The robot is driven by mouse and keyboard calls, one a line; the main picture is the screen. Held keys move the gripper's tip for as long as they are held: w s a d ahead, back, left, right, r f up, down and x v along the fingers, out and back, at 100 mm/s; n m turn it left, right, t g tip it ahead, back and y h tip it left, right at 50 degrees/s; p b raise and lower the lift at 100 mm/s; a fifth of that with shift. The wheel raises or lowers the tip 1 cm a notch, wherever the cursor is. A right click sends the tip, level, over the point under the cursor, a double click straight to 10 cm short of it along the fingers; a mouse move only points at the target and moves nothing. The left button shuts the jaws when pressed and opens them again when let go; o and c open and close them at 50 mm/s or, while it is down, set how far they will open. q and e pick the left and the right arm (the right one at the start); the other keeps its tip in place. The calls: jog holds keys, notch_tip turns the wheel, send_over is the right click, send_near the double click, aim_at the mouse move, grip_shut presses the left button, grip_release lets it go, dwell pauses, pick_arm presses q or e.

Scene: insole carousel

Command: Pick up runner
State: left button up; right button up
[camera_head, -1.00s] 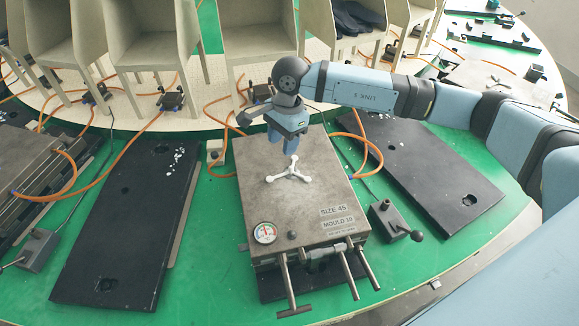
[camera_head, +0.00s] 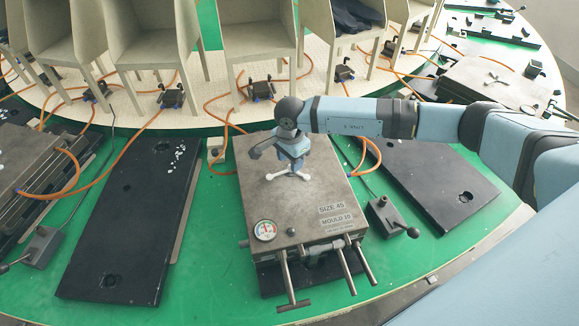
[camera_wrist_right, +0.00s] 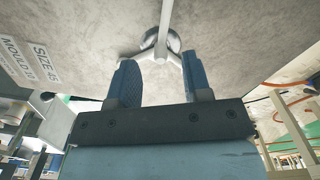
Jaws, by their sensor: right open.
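The runner (camera_head: 275,176) is a pale three-armed piece lying on top of the grey mould (camera_head: 320,194), marked size 45, in the head view. My right gripper (camera_head: 289,166) is directly over it, pointing down, and hides its middle and rear arm. In the right wrist view the runner (camera_wrist_right: 162,40) shows its round hub and arms just beyond the fingertips. The two blue fingers (camera_wrist_right: 162,80) are apart, one to each side of the runner's line, with nothing gripped between them. My left gripper is not in view.
A round gauge (camera_head: 264,230) and metal rods (camera_head: 345,265) are at the mould's front. A small lever box (camera_head: 384,216) stands to its right. Black plates (camera_head: 130,220) lie on the green table on both sides. Beige chair-like housings (camera_head: 258,40) and orange hoses stand behind.

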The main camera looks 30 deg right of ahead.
notch_tip(320, 180, down, 2)
jog(key=shift+f, duration=0.1)
grip_shut()
dwell(0.4)
